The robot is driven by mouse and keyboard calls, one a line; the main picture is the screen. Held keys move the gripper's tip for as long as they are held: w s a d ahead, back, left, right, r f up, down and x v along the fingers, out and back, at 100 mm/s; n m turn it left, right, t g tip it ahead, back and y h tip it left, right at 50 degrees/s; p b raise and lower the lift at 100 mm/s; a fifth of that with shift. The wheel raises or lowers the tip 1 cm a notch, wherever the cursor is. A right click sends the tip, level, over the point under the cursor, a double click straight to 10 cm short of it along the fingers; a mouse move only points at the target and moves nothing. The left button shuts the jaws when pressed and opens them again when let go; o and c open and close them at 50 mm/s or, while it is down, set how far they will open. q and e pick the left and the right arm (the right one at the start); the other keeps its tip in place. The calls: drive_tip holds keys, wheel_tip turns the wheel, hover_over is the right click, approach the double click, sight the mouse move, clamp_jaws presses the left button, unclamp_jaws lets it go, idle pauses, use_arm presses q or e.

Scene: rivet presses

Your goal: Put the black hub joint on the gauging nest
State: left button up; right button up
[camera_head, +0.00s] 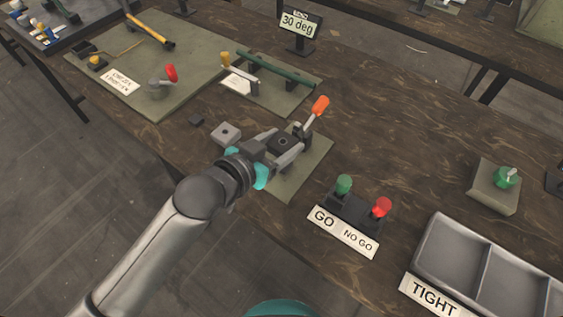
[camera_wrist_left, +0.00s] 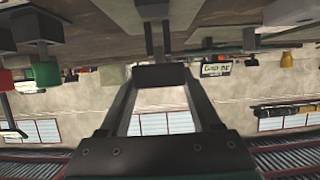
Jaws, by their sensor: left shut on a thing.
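My left gripper (camera_head: 283,147) is shut on the black hub joint (camera_head: 281,141), a dark block with a round hole in its top. The hub joint is over the green plate (camera_head: 302,174) of the gauging nest, beside a clamp with an orange handle (camera_head: 320,106). The arm and fingers hide much of the nest, and I cannot tell whether the hub joint touches it. In the left wrist view the dark hub joint (camera_wrist_left: 160,77) sits between both fingertips. My right gripper is not in view.
A grey block with a hole (camera_head: 225,133) and a small dark block (camera_head: 197,120) lie left of the gripper. The GO/NO GO box (camera_head: 352,211) with green and red knobs stands to the right. A grey tray (camera_head: 446,264) marked TIGHT is at lower right.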

use_arm(q)
drive_tip(key=shift+f, duration=0.7)
drive_tip(key=shift+f+b, duration=0.8)
drive_tip(key=shift+f, duration=1.2)
drive_tip(key=shift+f, duration=0.1)
drive_tip(key=o, duration=1.4)
drive_tip(key=shift+c, duration=0.2)
drive_tip(key=shift+s, duration=0.15)
drive_tip(key=p+v, duration=0.2)
drive_tip(key=v, duration=1)
drive_tip(key=shift+p, duration=0.3)
